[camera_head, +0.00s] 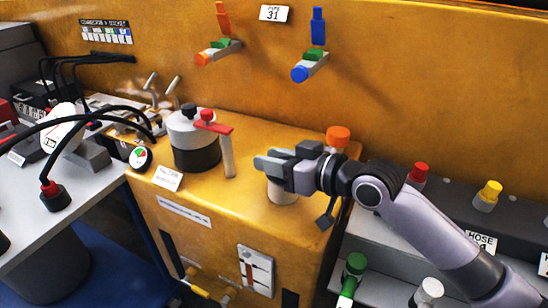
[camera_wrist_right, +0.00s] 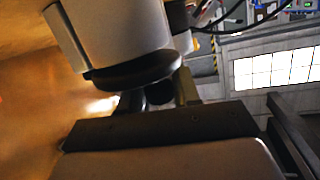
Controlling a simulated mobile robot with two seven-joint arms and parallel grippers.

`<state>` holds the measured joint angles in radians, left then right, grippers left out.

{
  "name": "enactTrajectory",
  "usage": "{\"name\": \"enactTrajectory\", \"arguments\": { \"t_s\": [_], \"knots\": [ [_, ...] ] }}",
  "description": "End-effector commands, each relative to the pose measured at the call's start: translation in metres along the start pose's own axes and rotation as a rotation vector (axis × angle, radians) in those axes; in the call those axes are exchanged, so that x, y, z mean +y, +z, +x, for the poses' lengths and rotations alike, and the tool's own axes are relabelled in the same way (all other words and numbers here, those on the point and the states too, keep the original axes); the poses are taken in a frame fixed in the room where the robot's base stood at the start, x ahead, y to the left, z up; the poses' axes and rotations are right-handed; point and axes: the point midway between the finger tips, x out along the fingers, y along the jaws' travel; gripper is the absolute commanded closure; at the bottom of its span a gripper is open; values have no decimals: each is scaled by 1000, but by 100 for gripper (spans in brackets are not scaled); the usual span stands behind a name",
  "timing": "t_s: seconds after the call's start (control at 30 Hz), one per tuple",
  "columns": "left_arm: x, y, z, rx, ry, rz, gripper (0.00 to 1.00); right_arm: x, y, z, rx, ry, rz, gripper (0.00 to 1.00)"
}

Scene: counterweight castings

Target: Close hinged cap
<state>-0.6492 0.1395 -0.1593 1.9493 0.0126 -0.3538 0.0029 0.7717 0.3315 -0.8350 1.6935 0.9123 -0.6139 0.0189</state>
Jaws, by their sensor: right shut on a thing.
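My right gripper (camera_head: 266,163) reaches in from the right and is shut at the top of a short pale cylinder (camera_head: 283,193) on the yellow cabinet. It appears to be shut on the hinged cap, but its fingers hide most of the cap and the hinge. In the right wrist view a pale cylinder (camera_wrist_right: 110,32) with a dark round rim (camera_wrist_right: 135,70) lies close beyond the gripper's dark body. I cannot tell the cap's angle. My left gripper is in neither view.
A grey and black canister (camera_head: 193,145) with a red lever (camera_head: 213,127) stands left of the gripper. An orange knob (camera_head: 338,137) is close behind my wrist. Coloured valves (camera_head: 308,67) project from the back panel. Red and yellow hose caps (camera_head: 488,195) are at right.

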Motion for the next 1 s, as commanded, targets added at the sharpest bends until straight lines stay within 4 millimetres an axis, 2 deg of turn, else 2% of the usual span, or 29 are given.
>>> {"name": "enactTrajectory", "arguments": {
  "t_s": [0.1, 0.6, 0.63, 0.67, 0.7, 1.0],
  "knots": [
    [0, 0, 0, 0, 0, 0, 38, -3, 8, 2, -15, -7, 10, 100],
    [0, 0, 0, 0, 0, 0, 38, -4, 12, 2, -22, -10, 16, 100],
    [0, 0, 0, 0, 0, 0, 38, -4, 12, 2, -22, -11, 16, 62],
    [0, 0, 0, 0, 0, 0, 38, -4, 12, 2, -22, -10, 17, 53],
    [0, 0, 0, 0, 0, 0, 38, -4, 12, 2, -22, -10, 16, 48],
    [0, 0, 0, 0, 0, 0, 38, 0, 12, 2, -23, -1, 13, 48]
  ]
}}
